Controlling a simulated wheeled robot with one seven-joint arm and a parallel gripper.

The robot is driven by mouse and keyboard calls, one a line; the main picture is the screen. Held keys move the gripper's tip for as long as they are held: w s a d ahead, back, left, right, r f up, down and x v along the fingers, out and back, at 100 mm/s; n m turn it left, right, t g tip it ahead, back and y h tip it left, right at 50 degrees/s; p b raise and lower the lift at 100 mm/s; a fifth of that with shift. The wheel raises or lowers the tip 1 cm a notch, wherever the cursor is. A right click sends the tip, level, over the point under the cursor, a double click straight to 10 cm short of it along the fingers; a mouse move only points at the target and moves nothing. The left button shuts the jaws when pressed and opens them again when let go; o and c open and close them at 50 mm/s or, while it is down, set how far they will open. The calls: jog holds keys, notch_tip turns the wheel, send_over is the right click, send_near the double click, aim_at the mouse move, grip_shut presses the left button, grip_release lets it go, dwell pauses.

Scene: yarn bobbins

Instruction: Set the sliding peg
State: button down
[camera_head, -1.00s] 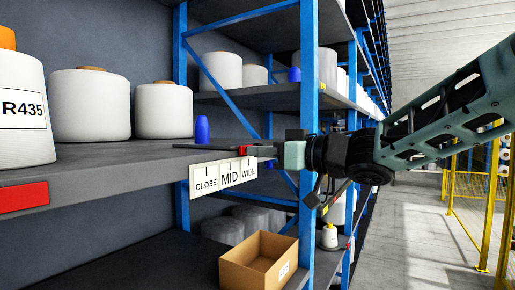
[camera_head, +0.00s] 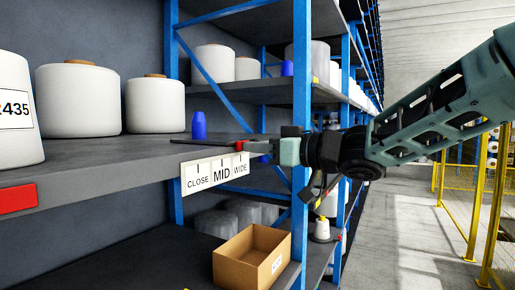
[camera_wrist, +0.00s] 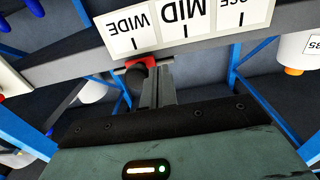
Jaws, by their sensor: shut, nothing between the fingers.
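A blue peg-like piece (camera_head: 199,126) stands upright on the shelf, behind a flat dark strip (camera_head: 205,142). A label plate (camera_head: 214,174) reading CLOSE, MID and WIDE is on the shelf's front edge; it shows upside down in the wrist view (camera_wrist: 185,26). A small red part (camera_head: 240,146) is at the edge above WIDE. In the wrist view a red part (camera_wrist: 150,62) lies by the fingertips, between WIDE and MID. My gripper (camera_head: 256,147) is shut and empty, pointing left at the edge; its fingers also show in the wrist view (camera_wrist: 157,84). Contact is unclear.
White yarn bobbins (camera_head: 78,100) stand on the shelf at left. A blue rack upright (camera_head: 302,100) stands close behind my gripper. An open cardboard box (camera_head: 252,258) sits on the lower shelf. The aisle floor (camera_head: 405,240) at right is clear, bounded by yellow fencing.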

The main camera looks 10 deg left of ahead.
jog(key=s+v, duration=0.1)
jog(key=v, duration=0.7)
jog(key=shift+a, duration=0.2)
dwell(0.3)
jog(key=s+d+f+m+h+b, duration=0.2)
jog(key=f+h, duration=0.2)
jog(key=f, duration=0.4)
jog(key=s+d+f+m+t+h+b, duration=0.1)
jog(key=s+d+f+m+h+b, duration=0.15)
jog(key=f, duration=0.55)
jog(key=s+d+f+m+h+b, duration=0.2)
jog(key=f+h, duration=0.2)
jog(key=f, duration=0.4)
jog(key=s+d+f+g+h+b, duration=0.2)
jog(key=s+d+f+g, duration=0.2)
jog(key=s+f, duration=0.4)
jog(key=s+d+f+g+h+b, duration=0.2)
jog(key=s+f, duration=0.6)
jog(key=s, duration=0.6)
jog(key=shift+d+n+g+h, duration=0.45)
jog(key=shift+d+g+h, duration=0.3)
jog(key=shift+d+g, duration=0.2)
